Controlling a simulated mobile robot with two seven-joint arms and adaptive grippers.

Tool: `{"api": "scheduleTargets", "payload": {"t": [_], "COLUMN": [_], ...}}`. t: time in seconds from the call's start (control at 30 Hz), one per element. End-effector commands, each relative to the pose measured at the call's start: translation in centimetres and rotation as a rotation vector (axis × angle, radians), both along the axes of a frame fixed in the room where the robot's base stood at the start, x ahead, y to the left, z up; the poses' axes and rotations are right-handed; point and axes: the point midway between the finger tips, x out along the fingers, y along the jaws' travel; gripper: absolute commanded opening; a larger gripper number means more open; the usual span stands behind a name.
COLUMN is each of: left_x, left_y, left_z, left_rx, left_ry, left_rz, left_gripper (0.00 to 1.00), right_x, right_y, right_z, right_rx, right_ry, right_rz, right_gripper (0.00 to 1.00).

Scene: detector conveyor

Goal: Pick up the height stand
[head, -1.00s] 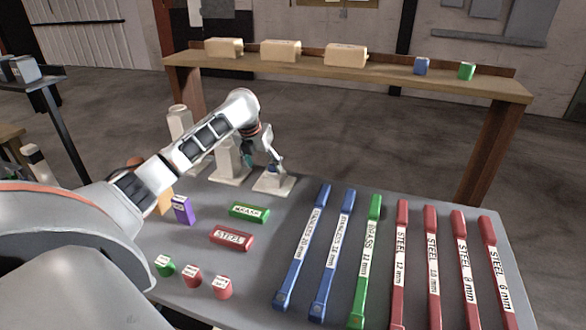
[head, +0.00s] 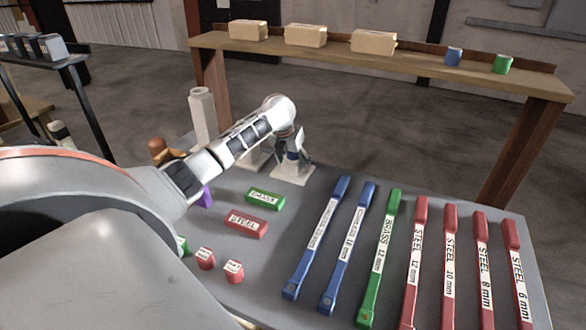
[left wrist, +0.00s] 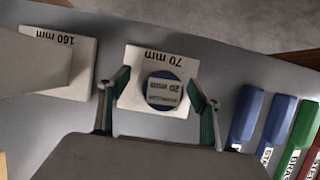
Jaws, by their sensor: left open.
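A white height stand marked 70 mm (left wrist: 130,95) is under my left gripper (left wrist: 158,80) in the left wrist view. A round blue piece labelled 20 mm (left wrist: 164,92) sits on it. The gripper is open, one finger on each side of the blue piece; I cannot tell whether they touch anything. In the head view the stand's pale base (head: 292,173) shows on the grey table, below the gripper (head: 291,145), whose fingers are small and partly hidden. Another white stand, marked 160 mm (left wrist: 75,50), is to the left. My right gripper is not in view.
A tall white stand (head: 202,118) rises left of my arm. Labelled blue, green and red bars (head: 385,245) lie in a row on the right of the table (head: 270,262). Green and red blocks (head: 246,222) lie in front. A wooden shelf (head: 400,68) stands behind.

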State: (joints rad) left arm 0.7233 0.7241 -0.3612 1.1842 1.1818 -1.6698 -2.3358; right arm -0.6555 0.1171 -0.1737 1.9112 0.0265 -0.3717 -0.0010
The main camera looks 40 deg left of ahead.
Motion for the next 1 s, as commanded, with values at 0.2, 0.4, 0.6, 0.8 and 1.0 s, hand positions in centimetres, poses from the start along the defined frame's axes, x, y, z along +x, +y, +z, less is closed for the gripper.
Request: {"api": "scheduleTargets", "payload": {"t": [0.2,0.4,0.6,0.8,1.0], "left_x": [0.0,0.0,0.1,0.1,0.1], "left_y": [0.0,0.0,0.0,0.0,0.0], "left_z": [0.0,0.0,0.1,0.9,3.5], "left_rx": [0.0,0.0,-0.001,0.0,0.001], "left_ry": [-0.001,0.0,-0.002,-0.004,-0.007], "left_rz": [0.0,0.0,0.001,0.001,0.0], "left_gripper": [0.54,0.16,0.16,0.16,0.16], "right_x": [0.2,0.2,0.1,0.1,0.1], "right_y": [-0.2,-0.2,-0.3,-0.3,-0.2], "right_z": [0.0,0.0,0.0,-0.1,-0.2], "right_rx": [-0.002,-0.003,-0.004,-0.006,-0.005], "right_ry": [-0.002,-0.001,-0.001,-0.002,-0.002], "right_rz": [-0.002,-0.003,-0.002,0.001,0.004], "right_gripper": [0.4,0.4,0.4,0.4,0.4]}}
